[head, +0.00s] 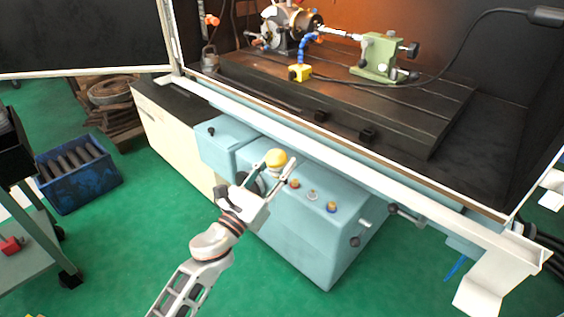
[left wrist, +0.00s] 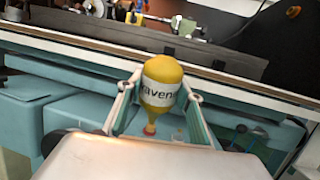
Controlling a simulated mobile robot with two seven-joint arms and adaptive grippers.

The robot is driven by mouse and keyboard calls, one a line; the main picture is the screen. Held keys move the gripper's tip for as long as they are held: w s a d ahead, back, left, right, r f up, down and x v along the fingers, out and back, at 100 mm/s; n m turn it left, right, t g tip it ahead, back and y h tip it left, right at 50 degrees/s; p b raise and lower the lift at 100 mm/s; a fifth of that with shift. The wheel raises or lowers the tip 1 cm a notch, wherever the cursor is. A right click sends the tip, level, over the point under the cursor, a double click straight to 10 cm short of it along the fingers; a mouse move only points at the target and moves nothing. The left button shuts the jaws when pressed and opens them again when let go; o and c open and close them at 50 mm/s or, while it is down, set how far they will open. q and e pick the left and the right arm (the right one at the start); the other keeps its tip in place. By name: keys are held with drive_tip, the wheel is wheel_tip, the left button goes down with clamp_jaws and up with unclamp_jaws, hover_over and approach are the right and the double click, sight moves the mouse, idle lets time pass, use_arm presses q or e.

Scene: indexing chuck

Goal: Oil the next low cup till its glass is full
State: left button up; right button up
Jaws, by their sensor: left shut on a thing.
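My left gripper (head: 274,170) is shut on a yellow oil bottle (head: 276,158), above the front of the teal machine housing. In the left wrist view the bottle (left wrist: 161,84) has a white label with dark letters and stands between the two fingers, its narrow end pointing down. A red part (left wrist: 150,130) shows at that end; I cannot tell whether it is the tip or a cup below. Small low cups sit to the right: a reddish one (head: 294,183), a pale one (head: 312,194) and a blue-and-amber one (head: 331,207). Their fill levels are too small to read. My right gripper is not in view.
The white sill (head: 330,158) runs behind the cups. The machine table (head: 340,95) carries a chuck (head: 288,28), a green tailstock (head: 378,56) and a yellow block (head: 300,73). A lever (head: 405,212) sticks out at right. A blue crate (head: 78,175) stands on the floor at left.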

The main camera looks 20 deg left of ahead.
sight(268, 164)
use_arm(q)
drive_tip(key=shift+s+a+r+p, duration=0.15)
drive_tip(key=shift+s+a+r, duration=0.1)
drive_tip(key=shift+s, duration=0.4)
drive_tip(key=shift+s+a+r+p, duration=0.15)
drive_tip(key=shift+s+a+r, duration=0.1)
drive_tip(key=shift+s, duration=0.35)
drive_tip(key=shift+s+a+r+p, duration=0.15)
drive_tip(key=shift+s+a+r, duration=0.1)
drive_tip(key=shift+s, duration=0.4)
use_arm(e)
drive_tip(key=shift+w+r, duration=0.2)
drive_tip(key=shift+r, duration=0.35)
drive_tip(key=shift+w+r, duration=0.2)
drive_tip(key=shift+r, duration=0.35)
